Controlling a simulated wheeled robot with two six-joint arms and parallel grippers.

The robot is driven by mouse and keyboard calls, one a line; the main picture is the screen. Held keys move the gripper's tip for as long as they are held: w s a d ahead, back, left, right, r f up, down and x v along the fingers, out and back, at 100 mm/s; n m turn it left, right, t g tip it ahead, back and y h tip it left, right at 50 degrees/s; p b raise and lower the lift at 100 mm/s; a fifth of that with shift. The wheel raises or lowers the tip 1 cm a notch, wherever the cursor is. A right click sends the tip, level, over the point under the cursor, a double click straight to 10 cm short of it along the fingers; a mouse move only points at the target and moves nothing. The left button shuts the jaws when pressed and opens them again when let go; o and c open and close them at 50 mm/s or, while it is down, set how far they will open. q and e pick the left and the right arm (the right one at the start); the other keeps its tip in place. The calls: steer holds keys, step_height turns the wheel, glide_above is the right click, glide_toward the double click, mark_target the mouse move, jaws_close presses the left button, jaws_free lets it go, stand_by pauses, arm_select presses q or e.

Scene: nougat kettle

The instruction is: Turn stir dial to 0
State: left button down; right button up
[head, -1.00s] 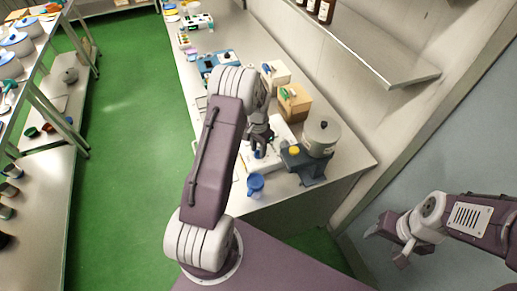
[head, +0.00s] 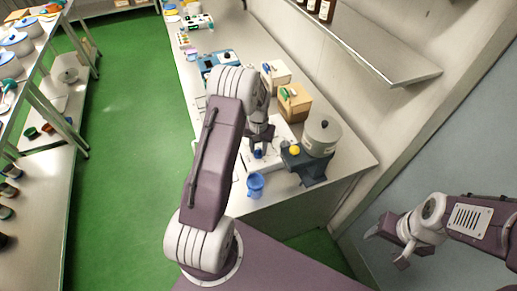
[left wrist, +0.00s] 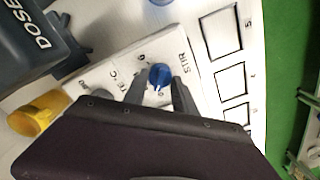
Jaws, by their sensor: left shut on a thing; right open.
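The stir dial (left wrist: 160,76) is a small blue knob on a white panel marked STIR, in the left wrist view. A pale mark shows on the knob, and a printed 0 lies just below it, between the fingers; I cannot read the setting surely. My left gripper (left wrist: 160,92) is shut on the dial, one finger on each side. In the head view the left gripper (head: 260,142) reaches down to the blue dial (head: 258,154) on the white panel. My right gripper (head: 386,248) is open and empty at the lower right, away from the counter.
A grey lidded kettle (head: 322,138) stands at the right and a blue jug (head: 255,184) in front. Wooden boxes (head: 295,102) stand behind. A wall shelf (head: 385,55) overhangs.

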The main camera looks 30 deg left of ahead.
mark_target(258, 151)
arm_select(q)
steer(key=shift+s+f+n, duration=0.2)
steer(key=shift+s+n, duration=0.05)
steer(key=shift+n, duration=0.65)
steer(key=shift+d+n, duration=0.1)
steer(key=shift+n, duration=0.6)
steer(key=c, duration=1)
jaws_free()
steer(key=shift+w+r, duration=0.1)
steer(key=shift+w+r, duration=0.1)
steer(key=shift+r, duration=0.25)
step_height(258, 151, up, 8)
steer(key=b, duration=0.1)
steer(key=shift+r+b, duration=0.2)
steer(key=shift+b, duration=0.1)
